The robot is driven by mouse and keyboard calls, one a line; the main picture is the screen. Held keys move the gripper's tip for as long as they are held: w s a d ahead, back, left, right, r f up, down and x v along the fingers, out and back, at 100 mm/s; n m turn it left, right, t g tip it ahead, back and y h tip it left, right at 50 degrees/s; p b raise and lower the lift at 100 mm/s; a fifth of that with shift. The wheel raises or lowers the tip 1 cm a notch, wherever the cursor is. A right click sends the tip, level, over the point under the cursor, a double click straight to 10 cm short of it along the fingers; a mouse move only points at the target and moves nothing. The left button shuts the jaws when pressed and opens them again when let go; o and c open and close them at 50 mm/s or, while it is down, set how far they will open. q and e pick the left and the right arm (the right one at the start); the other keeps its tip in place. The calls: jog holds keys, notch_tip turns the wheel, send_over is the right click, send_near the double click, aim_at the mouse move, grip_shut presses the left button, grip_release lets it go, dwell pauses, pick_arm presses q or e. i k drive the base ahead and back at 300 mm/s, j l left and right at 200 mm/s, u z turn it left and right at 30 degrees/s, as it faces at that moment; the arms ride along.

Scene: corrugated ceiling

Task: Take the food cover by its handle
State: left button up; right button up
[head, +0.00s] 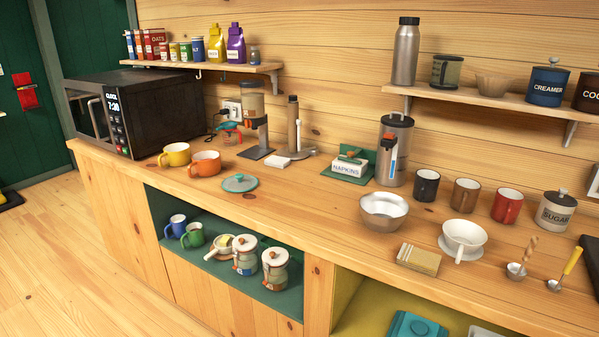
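A round, flat teal cover (240,183) with a small raised grip on top lies on the wooden counter, in front of the orange mug. It looks like the food cover; its grip faces up and nothing covers it. Neither of my grippers shows in the head view, so no contact with the cover is seen.
On the wooden counter (310,205), an orange mug (205,164) and a yellow mug (175,154) stand left of the cover. A metal bowl (383,211) stands to its right, and a napkin holder (350,165) behind. Bare counter surrounds the cover. A black microwave (135,110) fills the left end.

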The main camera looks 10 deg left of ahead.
aim_at(241, 182)
jog(key=i+j+z, duration=0.2)
jog(key=j, duration=0.15)
jog(key=i+j+z, duration=0.1)
jog(key=j+z, duration=0.15)
jog(key=i+j+z, duration=0.2)
jog(key=j, duration=0.3)
jog(key=k, duration=0.1)
